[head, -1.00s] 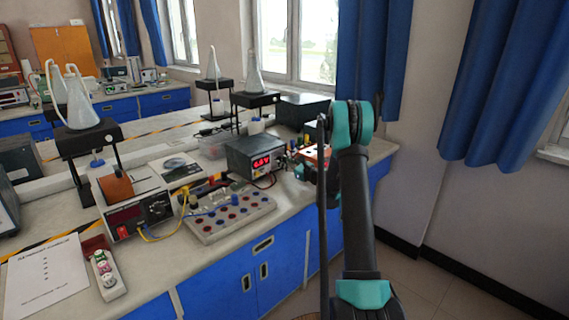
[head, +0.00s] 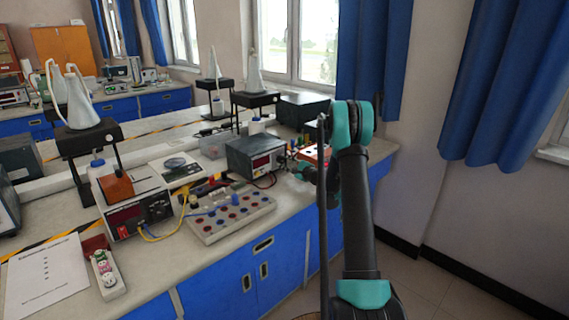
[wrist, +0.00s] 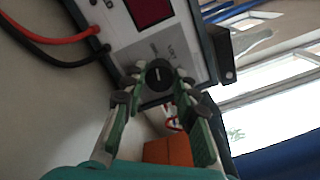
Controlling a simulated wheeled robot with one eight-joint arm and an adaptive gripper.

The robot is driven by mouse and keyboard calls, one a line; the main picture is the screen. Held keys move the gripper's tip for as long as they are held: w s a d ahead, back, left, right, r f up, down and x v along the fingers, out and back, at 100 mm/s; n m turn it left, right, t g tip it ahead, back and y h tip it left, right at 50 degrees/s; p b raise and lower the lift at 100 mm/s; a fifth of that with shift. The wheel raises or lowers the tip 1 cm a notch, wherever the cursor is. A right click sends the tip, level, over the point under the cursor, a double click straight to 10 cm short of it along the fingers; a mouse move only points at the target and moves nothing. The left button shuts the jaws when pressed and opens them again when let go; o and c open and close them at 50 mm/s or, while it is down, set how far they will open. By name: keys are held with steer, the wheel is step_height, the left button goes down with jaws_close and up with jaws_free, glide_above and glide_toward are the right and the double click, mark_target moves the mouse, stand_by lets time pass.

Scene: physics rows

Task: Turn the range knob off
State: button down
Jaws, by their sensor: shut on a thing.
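The range knob (wrist: 159,74) is a round black dial with a white mark, on the light front panel of a meter box (wrist: 150,42) in the wrist view. The box's red display window (wrist: 150,12) is dark. In the head view the grey box (head: 240,147) stands on the bench and its display (head: 262,162) is unlit. My gripper (wrist: 160,84) has its green and black fingers on both sides of the knob, shut on it. In the head view my gripper (head: 306,172) is small and partly hidden by my arm, and the knob cannot be made out.
Red (wrist: 50,38) and black leads plug into the box beside the knob. A board with red and blue sockets (head: 230,215) lies in front of it. An orange box (head: 318,154) stands to the right. Floor right of the bench is clear.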

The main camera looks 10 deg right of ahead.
steer(key=shift+n, duration=0.3)
steer(key=c, duration=1.2)
jaws_free()
steer(key=shift+s, duration=0.1)
steer(key=v, duration=1.2)
